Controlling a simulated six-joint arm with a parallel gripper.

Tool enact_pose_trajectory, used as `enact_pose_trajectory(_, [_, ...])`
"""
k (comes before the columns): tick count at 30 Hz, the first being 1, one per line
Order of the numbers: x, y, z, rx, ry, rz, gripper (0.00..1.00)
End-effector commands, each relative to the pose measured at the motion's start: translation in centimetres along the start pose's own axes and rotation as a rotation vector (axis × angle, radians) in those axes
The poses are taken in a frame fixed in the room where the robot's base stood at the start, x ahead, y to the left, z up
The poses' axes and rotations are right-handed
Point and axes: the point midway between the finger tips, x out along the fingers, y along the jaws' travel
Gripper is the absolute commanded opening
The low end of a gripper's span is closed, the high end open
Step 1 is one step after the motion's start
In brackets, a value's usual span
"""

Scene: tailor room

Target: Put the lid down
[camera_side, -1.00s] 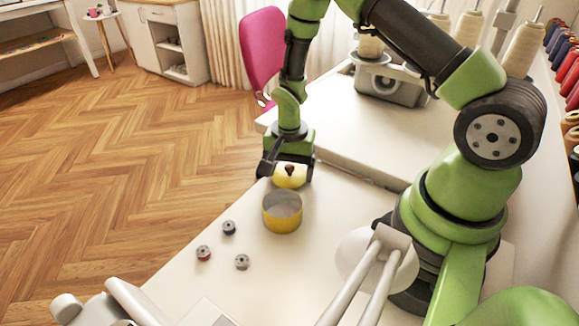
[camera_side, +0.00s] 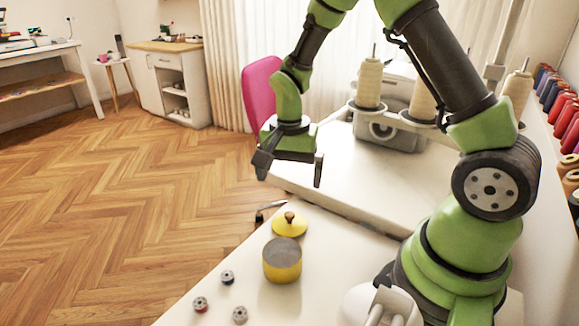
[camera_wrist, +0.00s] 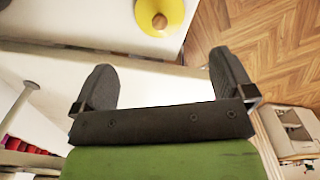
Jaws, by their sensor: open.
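The yellow lid (camera_side: 290,226) with its brown knob lies on the white table just behind the yellow tin (camera_side: 282,262), near the table's left edge. The tin stands upright without the lid on it; its inside looks grey. My gripper (camera_side: 289,178) is open and empty, raised above and behind the lid. In the wrist view the lid (camera_wrist: 158,14) shows at the top, beyond the open fingers of my gripper (camera_wrist: 162,85), with nothing between them.
Several small bobbins (camera_side: 227,277) lie on the table in front of the tin. A dark-handled tool (camera_side: 268,209) lies at the table's edge beside the lid. A sewing machine (camera_side: 390,130) and thread cones (camera_side: 369,82) stand behind. A pink chair (camera_side: 262,95) is beyond the table.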

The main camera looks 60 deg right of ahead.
Motion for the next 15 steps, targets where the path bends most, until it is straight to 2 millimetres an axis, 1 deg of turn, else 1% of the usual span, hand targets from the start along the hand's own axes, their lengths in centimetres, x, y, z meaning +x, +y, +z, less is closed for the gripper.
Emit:
enact_pose_trajectory(1, [-0.6, 0.0, 0.0, 0.001, 0.001, -0.003, 1.0])
enact_pose_trajectory(5, [-1.8, 0.0, 0.1, -0.01, 0.004, -0.011, 1.0])
enact_pose_trajectory(8, [-4.0, 0.1, 0.7, -0.053, 0.019, -0.049, 1.0])
enact_pose_trajectory(11, [-7.4, 0.6, 1.8, -0.138, 0.048, -0.118, 1.0])
enact_pose_trajectory(12, [-8.9, 1.0, 2.5, -0.18, 0.061, -0.151, 1.0])
enact_pose_trajectory(15, [-12.5, 2.4, 4.4, -0.294, 0.103, -0.236, 1.0])
